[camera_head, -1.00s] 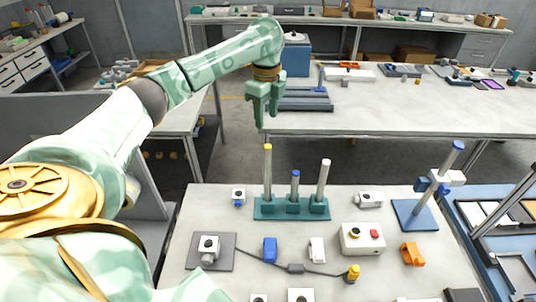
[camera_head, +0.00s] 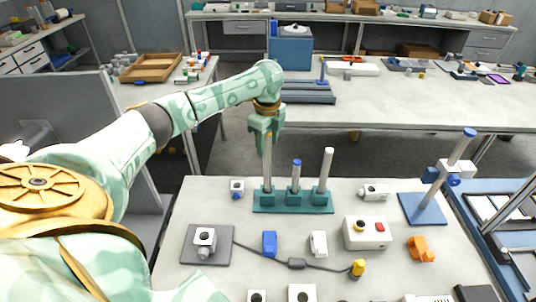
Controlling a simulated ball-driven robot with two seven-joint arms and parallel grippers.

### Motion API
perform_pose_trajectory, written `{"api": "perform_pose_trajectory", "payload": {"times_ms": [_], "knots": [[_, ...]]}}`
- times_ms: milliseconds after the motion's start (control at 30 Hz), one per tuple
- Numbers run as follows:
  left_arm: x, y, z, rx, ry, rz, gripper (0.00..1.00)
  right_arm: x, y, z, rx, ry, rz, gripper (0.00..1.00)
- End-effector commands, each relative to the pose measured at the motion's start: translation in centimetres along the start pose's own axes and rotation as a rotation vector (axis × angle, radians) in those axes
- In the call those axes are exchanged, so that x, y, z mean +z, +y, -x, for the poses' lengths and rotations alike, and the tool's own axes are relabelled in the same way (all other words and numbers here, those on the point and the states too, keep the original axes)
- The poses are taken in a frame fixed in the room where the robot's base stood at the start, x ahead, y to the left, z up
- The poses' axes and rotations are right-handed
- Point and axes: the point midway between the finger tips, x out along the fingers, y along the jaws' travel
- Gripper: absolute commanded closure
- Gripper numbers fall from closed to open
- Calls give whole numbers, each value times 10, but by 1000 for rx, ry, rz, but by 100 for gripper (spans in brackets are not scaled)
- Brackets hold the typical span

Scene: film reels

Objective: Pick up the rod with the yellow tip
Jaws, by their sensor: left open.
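Three upright rods stand in a teal base (camera_head: 293,201) on the near table. The leftmost rod (camera_head: 267,170) is the one that had the yellow tip; its top is now hidden by my left gripper (camera_head: 266,135). The gripper points down over it with its fingers around or right beside the rod's upper end, and it is open. The middle rod (camera_head: 296,177) is short with a blue tip. The right rod (camera_head: 324,171) is tall and grey-white. My right gripper is not in view.
A blue stand with a tilted rod (camera_head: 422,208) is to the right. A long table (camera_head: 420,110) is behind.

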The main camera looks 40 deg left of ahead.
Motion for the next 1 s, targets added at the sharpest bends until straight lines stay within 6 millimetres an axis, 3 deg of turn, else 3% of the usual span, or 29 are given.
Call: {"api": "perform_pose_trajectory", "payload": {"times_ms": [33, 100, 300, 467, 500, 800, 1000], "knots": [[0, 0, -12, 3, 0, 1, 52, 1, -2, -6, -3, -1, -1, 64], [0, 0, -17, 1, -1, 0, 52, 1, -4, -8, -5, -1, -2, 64], [0, 0, -15, -1, -1, -1, 52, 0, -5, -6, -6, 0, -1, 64], [0, 0, -15, -1, -1, -1, 97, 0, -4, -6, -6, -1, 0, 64], [0, 0, -15, -1, -1, -1, 100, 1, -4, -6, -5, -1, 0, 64], [0, 0, -12, -2, -1, 0, 100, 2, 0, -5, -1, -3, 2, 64], [0, -1, 25, -6, 0, -1, 100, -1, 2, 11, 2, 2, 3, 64]]}}
